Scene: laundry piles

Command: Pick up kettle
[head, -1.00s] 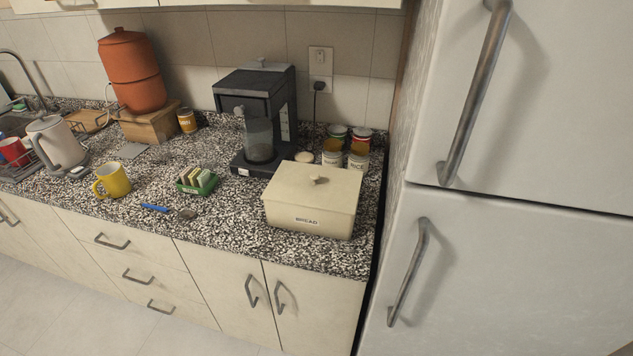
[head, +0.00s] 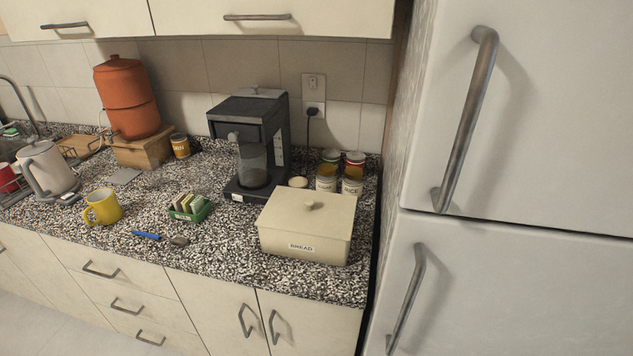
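The kettle (head: 52,168) is light grey-white with a darker grey handle on its front left side. It stands upright on the speckled counter at the far left of the head view, beside the sink area. Neither of my grippers shows in the head view, and nothing is seen touching the kettle.
On the speckled counter (head: 185,262) stand a yellow mug (head: 105,207), a green tray of packets (head: 190,207), a coffee machine (head: 262,125), a bread box (head: 308,228), several cans and an orange clay container (head: 127,98) on a wooden stand. A white fridge (head: 520,130) stands at right.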

